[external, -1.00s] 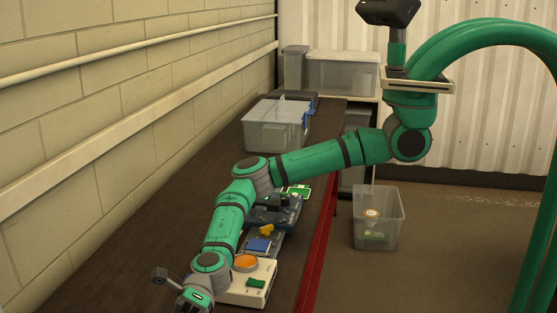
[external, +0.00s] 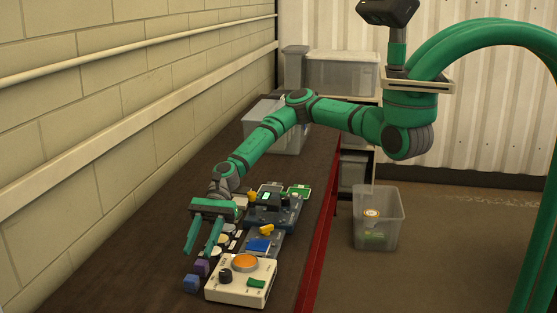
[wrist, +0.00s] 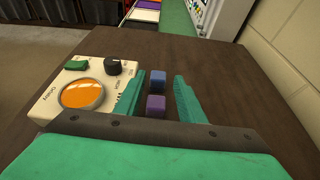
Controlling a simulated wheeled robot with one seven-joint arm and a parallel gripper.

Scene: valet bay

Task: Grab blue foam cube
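The blue foam cube (external: 191,284) sits on the dark table at the near end, left of the white box with the orange button. In the wrist view the blue cube (wrist: 158,76) lies straight ahead, just past a purple cube (wrist: 156,104). My gripper (external: 198,253) is open and empty, its two green fingers pointing toward the cubes. In the wrist view the fingers (wrist: 160,77) appear on either side of both cubes, apart from them. I cannot tell the exact height of the fingertips above the table.
The white box (external: 225,294) with an orange button and black knob stands close beside the cubes. Several small pale pieces and dark devices lie farther back along the table. A wall (external: 100,130) runs along the left. Bare table lies left of the cubes.

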